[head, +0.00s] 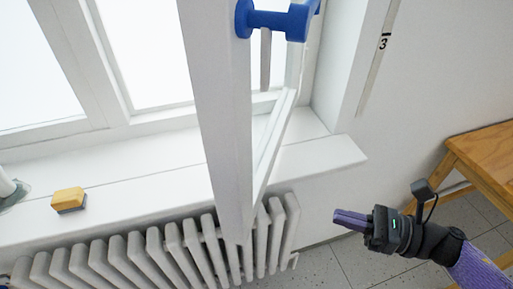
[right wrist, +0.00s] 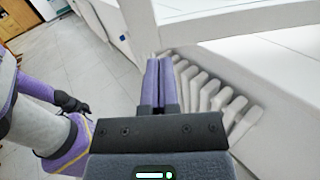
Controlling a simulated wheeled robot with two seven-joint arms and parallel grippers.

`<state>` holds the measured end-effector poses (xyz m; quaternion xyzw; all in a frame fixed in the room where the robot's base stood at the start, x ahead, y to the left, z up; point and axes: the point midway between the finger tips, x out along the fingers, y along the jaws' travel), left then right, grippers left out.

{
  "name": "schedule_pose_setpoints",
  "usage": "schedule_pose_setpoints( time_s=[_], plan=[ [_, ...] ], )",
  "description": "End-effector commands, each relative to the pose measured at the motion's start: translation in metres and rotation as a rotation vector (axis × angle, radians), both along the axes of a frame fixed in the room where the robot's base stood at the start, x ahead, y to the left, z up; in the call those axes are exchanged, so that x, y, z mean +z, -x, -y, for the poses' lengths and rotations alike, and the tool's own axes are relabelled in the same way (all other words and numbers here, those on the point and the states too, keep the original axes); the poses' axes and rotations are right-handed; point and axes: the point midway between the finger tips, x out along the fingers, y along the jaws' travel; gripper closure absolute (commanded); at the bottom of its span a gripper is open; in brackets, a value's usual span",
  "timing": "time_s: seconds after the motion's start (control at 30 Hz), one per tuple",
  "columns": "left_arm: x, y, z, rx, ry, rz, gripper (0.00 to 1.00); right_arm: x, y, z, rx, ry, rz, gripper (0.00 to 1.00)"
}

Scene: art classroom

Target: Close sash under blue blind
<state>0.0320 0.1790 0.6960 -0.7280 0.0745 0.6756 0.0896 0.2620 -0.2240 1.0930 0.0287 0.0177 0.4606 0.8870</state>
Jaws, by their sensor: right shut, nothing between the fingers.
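A white window sash (head: 215,100) stands swung open into the room, its free edge toward me. A blue handle (head: 275,19) with a grey lever is on it near the top of the head view. No blind shows in these frames. My right gripper (head: 350,220) is shut and empty, pointing left, low and to the right of the sash and apart from it. Its closed purple fingers show in the right wrist view (right wrist: 159,85), with white frame and sill parts beyond. My left gripper cannot be made out.
A white radiator (head: 165,250) stands under the sill (head: 120,180), below the sash. A yellow sponge-like block (head: 68,199) lies on the sill at left. A wooden table (head: 485,150) stands at right. The tiled floor (head: 355,265) between radiator and table looks clear.

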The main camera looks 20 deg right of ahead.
Motion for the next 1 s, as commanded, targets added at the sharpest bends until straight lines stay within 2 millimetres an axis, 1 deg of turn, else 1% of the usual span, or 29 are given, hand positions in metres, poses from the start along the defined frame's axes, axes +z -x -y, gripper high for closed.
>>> schedule_pose_setpoints(
  time_s=[0.03, 0.17, 0.33, 0.5, 0.7, 0.83, 1.0],
  plan=[
    [0.004, 0.000, 0.001, 0.000, 0.001, 0.000, 0.41, 0.009, 0.003, -0.005, 0.037, 0.029, 0.040, 1.00],
    [0.002, 0.003, 0.003, 0.002, 0.005, -0.007, 0.41, 0.009, -0.004, -0.019, 0.053, 0.039, 0.062, 1.00],
    [0.005, 0.011, 0.005, 0.003, 0.007, -0.023, 0.41, 0.009, -0.024, -0.049, 0.051, 0.037, 0.063, 1.00],
    [0.011, 0.011, 0.005, 0.003, 0.006, -0.022, 0.41, 0.010, -0.044, -0.081, 0.046, 0.033, 0.060, 1.00],
    [0.018, 0.008, 0.001, -0.001, 0.001, -0.018, 0.41, 0.009, -0.063, -0.110, 0.046, 0.035, 0.057, 1.00],
    [0.020, 0.006, -0.003, -0.003, -0.005, -0.013, 0.41, 0.008, -0.069, -0.120, 0.045, 0.034, 0.055, 1.00],
    [0.021, 0.005, -0.004, -0.004, -0.007, -0.010, 0.41, 0.006, -0.071, -0.124, 0.044, 0.036, 0.054, 1.00]
  ],
)
